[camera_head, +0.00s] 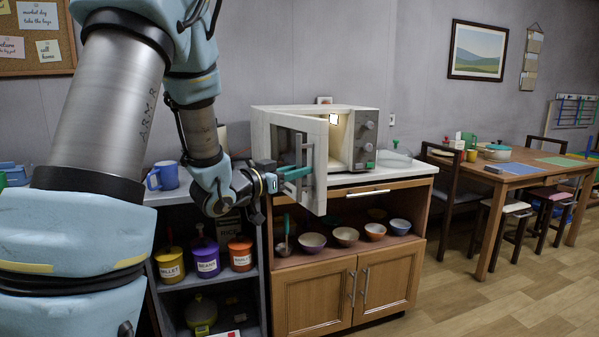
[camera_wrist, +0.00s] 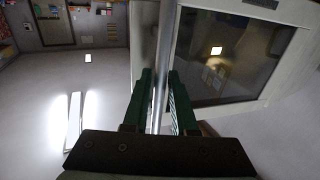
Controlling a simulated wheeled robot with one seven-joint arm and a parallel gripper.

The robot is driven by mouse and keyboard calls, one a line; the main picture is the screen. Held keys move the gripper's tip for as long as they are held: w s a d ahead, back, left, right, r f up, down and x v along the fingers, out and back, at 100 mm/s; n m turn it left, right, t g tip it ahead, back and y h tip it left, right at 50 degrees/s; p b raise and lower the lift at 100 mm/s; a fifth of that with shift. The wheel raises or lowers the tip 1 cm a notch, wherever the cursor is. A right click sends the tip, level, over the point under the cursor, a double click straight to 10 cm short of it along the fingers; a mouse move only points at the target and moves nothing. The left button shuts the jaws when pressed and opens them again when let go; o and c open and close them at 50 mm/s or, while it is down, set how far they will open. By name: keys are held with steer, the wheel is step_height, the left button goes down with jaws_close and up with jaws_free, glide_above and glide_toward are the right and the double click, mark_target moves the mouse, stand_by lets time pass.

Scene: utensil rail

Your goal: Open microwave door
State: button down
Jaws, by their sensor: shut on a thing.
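The white microwave (camera_head: 362,137) stands on a wooden cabinet, with its lit inside showing. Its door (camera_head: 318,160) stands open, swung out toward the front left. My gripper (camera_head: 296,173), with green fingers, is at the door's handle (camera_head: 303,150). In the wrist view the gripper's fingers (camera_wrist: 160,100) are shut around the metal bar of the handle (camera_wrist: 162,70). The dark window of the door (camera_wrist: 232,55) shows to the right of the bar in that view. Part of the microwave's inside is hidden behind the door.
The cabinet (camera_head: 318,295) has a shelf with several bowls (camera_head: 346,236) below the microwave. A blue mug (camera_head: 163,176) stands on the counter to the left, above labelled jars (camera_head: 206,258). A dining table (camera_head: 520,172) with chairs is at the right. Open floor (camera_head: 470,300) lies at front right.

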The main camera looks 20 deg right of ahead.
steer(key=shift+w+r, duration=0.1)
steer(key=c, duration=0.7)
jaws_free()
steer(key=b+v, duration=0.1)
steer(key=v, duration=1)
steer(key=shift+b, duration=0.35)
